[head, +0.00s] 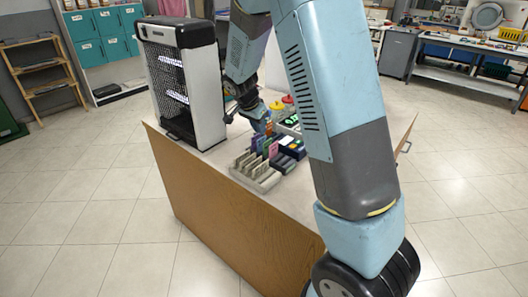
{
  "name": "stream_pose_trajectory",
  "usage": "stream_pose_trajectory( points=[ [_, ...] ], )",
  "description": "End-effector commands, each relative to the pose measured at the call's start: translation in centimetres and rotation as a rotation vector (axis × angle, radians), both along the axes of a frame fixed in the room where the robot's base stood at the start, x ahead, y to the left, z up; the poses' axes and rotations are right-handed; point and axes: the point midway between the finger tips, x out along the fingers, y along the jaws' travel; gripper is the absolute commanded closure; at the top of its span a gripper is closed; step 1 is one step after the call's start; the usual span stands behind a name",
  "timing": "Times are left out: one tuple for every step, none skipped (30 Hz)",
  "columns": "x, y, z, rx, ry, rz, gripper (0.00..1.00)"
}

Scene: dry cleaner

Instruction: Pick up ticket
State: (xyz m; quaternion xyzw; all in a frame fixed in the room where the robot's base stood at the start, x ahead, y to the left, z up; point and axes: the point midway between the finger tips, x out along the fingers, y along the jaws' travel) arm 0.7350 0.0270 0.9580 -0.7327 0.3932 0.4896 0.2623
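A rack of upright coloured slips (283,148), which may be tickets, stands on the wooden counter (229,209). Slips in green, purple, pink and dark blue show in it, and I cannot tell which one is the ticket. My gripper (258,126) points down at the rear of the rack, close to the slips. A small orange piece (268,129) shows right at the fingers. I cannot tell whether the fingers touch it or hold it. The fingers are small and partly hidden, so their opening is unclear.
A black-and-white cabinet with a mesh front (183,82) stands on the counter left of my gripper. An empty pale slotted holder (255,172) is at the front. Red and yellow round items (282,103) and a green-lit display (291,120) lie behind. My arm hides the counter's right part.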

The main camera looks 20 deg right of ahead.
Motion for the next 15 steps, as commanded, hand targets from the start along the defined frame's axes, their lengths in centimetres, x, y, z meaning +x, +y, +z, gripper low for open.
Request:
stream_pose_trajectory(
  points=[
    [0.2,-0.4,-1.0,-0.001,0.004,-0.002,0.83],
    [0.3,-0.5,-1.4,-0.001,0.004,-0.001,0.83],
    [0.4,-0.7,-2.1,-0.001,0.003,0.000,0.83],
    [0.5,-0.9,-2.6,-0.001,0.003,0.000,0.83],
    [0.6,-1.1,-3.0,-0.001,0.003,0.000,0.83],
    [0.8,-1.3,-3.5,0.000,0.002,-0.001,0.83],
    [0.9,-1.4,-3.8,0.000,0.002,0.000,0.83],
    [0.9,-1.5,-4.1,0.000,0.002,0.000,0.83],
    [1.0,-1.6,-4.5,-0.001,0.003,0.001,0.83],
    [1.1,-1.6,-4.7,0.000,0.002,0.001,0.83],
    [1.1,-1.7,-4.8,0.000,0.001,0.002,0.83],
    [1.2,-1.7,-5.0,0.000,0.000,0.002,0.83],
    [1.2,-1.7,-5.0,0.000,0.000,0.002,0.83],
    [1.2,-1.8,-5.1,0.001,0.000,0.002,0.83],
    [1.2,-1.8,-5.2,0.001,0.000,0.002,0.83]
  ],
)
